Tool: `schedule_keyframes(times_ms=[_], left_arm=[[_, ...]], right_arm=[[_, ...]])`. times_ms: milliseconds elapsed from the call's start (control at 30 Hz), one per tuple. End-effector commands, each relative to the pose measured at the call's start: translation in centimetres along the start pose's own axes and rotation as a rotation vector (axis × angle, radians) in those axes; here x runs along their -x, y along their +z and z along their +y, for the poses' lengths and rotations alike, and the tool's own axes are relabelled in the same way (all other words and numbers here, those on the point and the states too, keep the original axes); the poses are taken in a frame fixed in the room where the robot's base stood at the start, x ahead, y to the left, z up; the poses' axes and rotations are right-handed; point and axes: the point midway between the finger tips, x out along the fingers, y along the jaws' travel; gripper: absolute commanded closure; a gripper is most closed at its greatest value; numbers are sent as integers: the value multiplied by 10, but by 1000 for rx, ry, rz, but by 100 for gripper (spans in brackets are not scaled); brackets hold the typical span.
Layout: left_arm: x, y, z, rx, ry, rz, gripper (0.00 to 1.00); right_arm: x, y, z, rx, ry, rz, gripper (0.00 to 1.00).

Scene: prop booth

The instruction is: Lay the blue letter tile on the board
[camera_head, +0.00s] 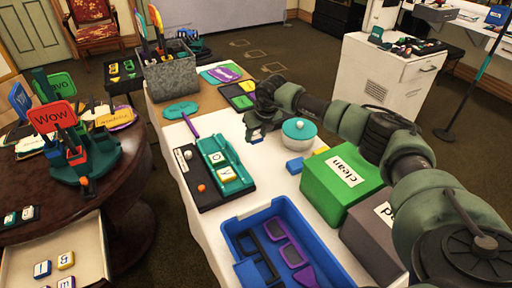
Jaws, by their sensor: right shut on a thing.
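My right gripper (257,128) comes in from the right and is over the white-topped table. It is shut on a small blue-and-white piece, which looks like the blue letter tile (256,140); its letter cannot be read. The black board (208,200) lies on the table to the left of and below the gripper in the picture. The held piece is apart from the rack. My left gripper is out of view.
A teal-lidded bowl (299,130) stands just right of my gripper, with a blue block (295,166) below it. A green box (338,182), a grey box (374,236) and a blue tray (233,238) fill the near side.

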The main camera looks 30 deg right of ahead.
Motion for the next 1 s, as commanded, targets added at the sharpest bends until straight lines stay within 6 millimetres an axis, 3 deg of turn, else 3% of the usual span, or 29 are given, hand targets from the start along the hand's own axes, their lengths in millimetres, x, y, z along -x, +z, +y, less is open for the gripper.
schedule_keyframes(times_ms=[533,933,967,1000], left_arm=[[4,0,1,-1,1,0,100],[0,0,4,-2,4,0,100],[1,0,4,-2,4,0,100],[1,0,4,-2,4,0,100]], right_arm=[[-59,-25,1,0,1,2,96],[-66,-27,0,1,1,0,96],[-64,-27,0,1,1,-1,49],[-64,-27,0,1,1,-1,38]])
